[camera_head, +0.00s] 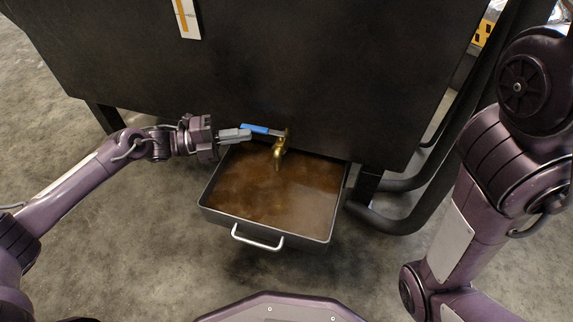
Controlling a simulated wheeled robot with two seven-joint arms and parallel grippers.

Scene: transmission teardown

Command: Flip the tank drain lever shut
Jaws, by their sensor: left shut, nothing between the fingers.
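The tank (330,70) is a large dark box filling the top of the head view. A brass drain valve (279,149) sticks out low on its front. Its lever has a blue handle (256,129) that points left from the valve, roughly level and crosswise to the spout. My left gripper (249,135) is shut with nothing between its fingers. Its fingertips are at the left end of the blue handle, close to or touching it; I cannot tell which. My right arm (465,225) is at the right, and its gripper is out of view.
A drain pan (209,204) with brown liquid (275,195) stands under the valve, its metal handle (257,238) facing me. Dark curved tubes (385,222) stand right of the pan. A white label with an orange stripe (187,18) is on the tank. Concrete floor lies around.

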